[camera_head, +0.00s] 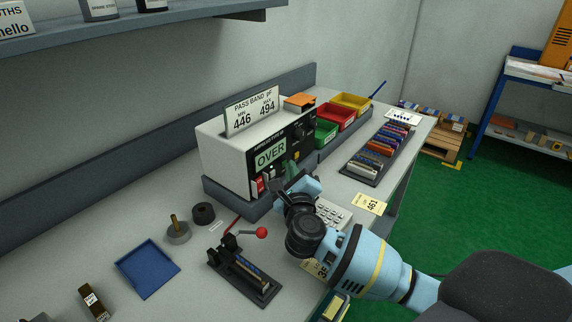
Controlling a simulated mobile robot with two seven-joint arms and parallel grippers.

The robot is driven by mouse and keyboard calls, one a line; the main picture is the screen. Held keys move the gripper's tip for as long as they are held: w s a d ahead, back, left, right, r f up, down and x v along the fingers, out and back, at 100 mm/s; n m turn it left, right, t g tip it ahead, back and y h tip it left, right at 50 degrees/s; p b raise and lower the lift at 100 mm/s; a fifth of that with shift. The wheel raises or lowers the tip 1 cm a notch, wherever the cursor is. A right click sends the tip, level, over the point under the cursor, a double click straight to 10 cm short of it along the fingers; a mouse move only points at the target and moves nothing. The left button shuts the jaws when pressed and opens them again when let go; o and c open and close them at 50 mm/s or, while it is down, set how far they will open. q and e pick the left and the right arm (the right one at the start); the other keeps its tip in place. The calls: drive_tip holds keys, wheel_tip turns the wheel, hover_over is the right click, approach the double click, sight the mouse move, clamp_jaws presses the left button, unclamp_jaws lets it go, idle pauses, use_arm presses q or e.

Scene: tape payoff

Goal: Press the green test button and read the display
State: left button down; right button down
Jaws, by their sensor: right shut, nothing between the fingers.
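The tester (222,152) is a white box with a black front panel, standing on a grey plinth at the back of the bench. Its lit green display (270,154) reads "OVER". My right gripper (290,183) is shut and empty, with its tips close to the lower part of the panel. I cannot tell whether they touch it. The gripper covers part of the panel, and I cannot make out the green test button clearly. A red switch (258,186) shows at the panel's lower left. My left gripper is not in view.
A sign (252,113) on the tester reads "PASS BAND", 446 and 494. A lever fixture with a red knob (261,232) stands left of my right arm. A blue tray (147,268) lies at front left. Green, red and yellow bins (351,103) stand behind, beside a component rack (373,165).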

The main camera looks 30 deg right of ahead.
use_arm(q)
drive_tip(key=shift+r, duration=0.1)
use_arm(e)
drive_tip(key=shift+s, duration=0.15)
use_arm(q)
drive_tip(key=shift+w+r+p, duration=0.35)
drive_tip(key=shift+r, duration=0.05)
use_arm(e)
drive_tip(key=shift+s+d, duration=0.3)
drive_tip(key=shift+s, duration=0.3)
